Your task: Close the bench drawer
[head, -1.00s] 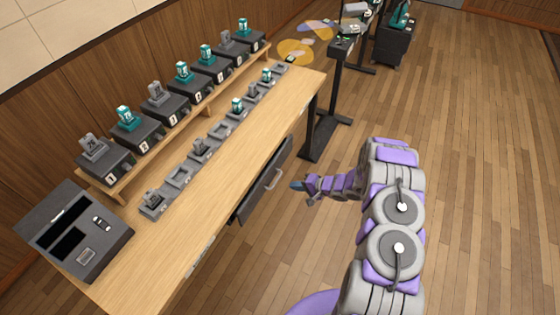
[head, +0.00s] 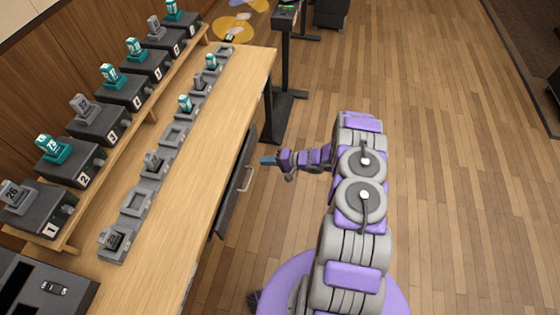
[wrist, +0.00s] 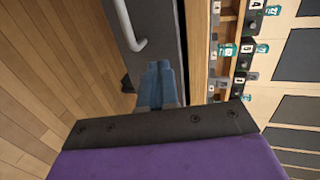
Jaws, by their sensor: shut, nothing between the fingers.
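The bench drawer (head: 231,205) is a dark grey front with a light bar handle (head: 246,178), under the right edge of the wooden bench (head: 205,165). In the head view its front shows beside the bench edge; how far it stands out is hard to tell. My gripper (head: 268,161) is to the right of the drawer, near the handle's far end, with a small gap visible. In the wrist view the blue fingertips (wrist: 159,70) are together and empty, in front of the drawer face (wrist: 158,32), with the handle (wrist: 127,25) to their left.
Several numbered dark boxes with teal or grey pieces stand on a raised shelf (head: 150,118). A row of grey holders (head: 138,200) lies on the bench. A dark stand (head: 285,102) rises past the bench's far end. The wooden floor (head: 450,180) at right is clear.

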